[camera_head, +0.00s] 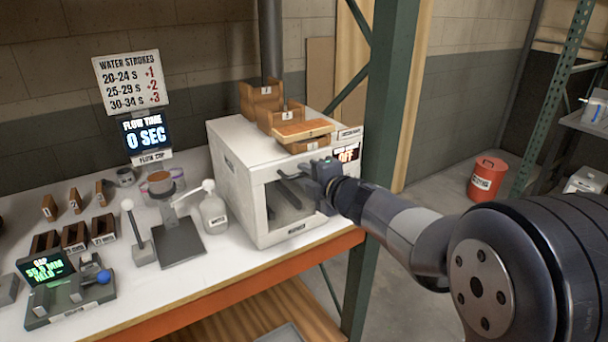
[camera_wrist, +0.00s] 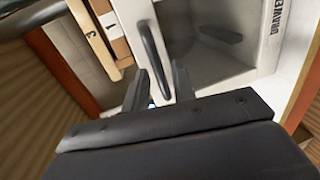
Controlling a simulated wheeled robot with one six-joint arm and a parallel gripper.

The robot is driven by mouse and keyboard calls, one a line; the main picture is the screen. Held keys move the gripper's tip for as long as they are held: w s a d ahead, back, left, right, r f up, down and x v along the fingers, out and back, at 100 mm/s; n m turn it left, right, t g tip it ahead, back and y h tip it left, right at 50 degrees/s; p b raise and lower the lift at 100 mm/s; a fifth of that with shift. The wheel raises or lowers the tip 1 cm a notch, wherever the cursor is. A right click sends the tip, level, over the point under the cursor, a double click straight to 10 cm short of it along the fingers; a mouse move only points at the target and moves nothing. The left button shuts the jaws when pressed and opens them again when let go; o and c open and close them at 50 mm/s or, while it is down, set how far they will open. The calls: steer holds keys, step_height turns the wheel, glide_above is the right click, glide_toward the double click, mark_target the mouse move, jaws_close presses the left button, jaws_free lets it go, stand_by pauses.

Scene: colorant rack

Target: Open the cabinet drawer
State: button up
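A dark bar handle (camera_wrist: 150,50) runs along the upper part of the front. My gripper (camera_head: 318,170) is at the front's upper right. In the wrist view its two fingers (camera_wrist: 160,84) stand apart, one on each side of the handle's near end. I see gaps beside the handle, so the gripper looks open around it. Contact is hard to judge.
Wooden boxes (camera_head: 265,98) sit on top of the cabinet. A green post (camera_head: 378,150) rises close behind my arm. A red bucket (camera_head: 486,178) stands on the floor at right.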

steer(key=shift+x, duration=1.05)
steer(key=shift+c, duration=0.5)
jaws_close()
